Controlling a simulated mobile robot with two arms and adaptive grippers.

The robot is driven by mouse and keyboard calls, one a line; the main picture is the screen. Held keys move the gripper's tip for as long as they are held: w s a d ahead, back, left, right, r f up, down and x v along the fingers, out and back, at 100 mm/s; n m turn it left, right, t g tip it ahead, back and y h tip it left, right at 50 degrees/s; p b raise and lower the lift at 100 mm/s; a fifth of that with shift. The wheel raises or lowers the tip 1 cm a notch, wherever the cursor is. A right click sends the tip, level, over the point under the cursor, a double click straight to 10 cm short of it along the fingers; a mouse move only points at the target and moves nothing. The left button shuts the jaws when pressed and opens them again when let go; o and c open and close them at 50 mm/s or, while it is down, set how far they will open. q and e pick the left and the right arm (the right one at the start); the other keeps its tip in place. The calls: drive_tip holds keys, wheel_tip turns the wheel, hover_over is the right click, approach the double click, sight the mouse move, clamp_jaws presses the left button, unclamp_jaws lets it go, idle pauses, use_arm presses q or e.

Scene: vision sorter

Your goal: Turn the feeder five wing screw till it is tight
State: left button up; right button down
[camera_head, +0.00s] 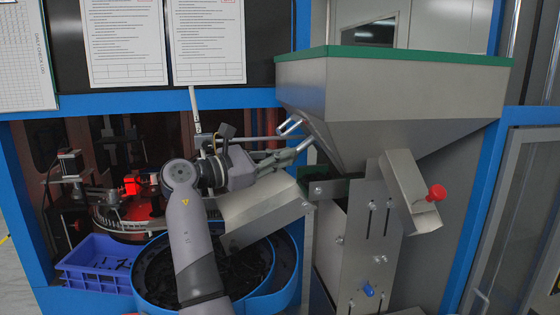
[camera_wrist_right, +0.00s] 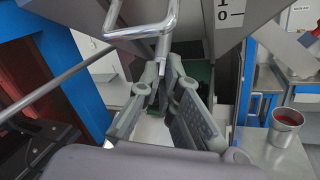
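My right gripper (camera_head: 298,147) is beside the hopper's lower left slope, its arm coming up from the bottom. In the right wrist view its two grey fingers (camera_wrist_right: 168,85) run close together toward a bent metal handle with a short stem (camera_wrist_right: 163,48). The stem's lower end lies at or between the tips; I cannot tell whether they touch it. A bright metal piece (camera_head: 290,126) shows just above the gripper in the head view. Which screw belongs to feeder five is not readable. My left gripper is out of view.
The grey hopper (camera_head: 400,95) with a green rim stands above. A chute with a red knob (camera_head: 437,192) juts out right. A blue-rimmed bowl (camera_head: 262,307) and a blue crate (camera_head: 85,278) lie below. A metal bucket (camera_wrist_right: 286,128) stands on a bench.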

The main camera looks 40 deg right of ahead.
drive_tip(key=shift+d, duration=0.1)
drive_tip(key=c, duration=2)
unclamp_jaws()
drive_tip(key=shift+c, duration=0.2)
drive_tip(key=shift+o, duration=1.2)
drive_tip(key=shift+d, duration=0.25)
drive_tip(key=shift+a, duration=0.1)
drive_tip(key=w+a, duration=0.2)
drive_tip(key=a, duration=0.9)
drive_tip(key=shift+a+f, duration=0.35)
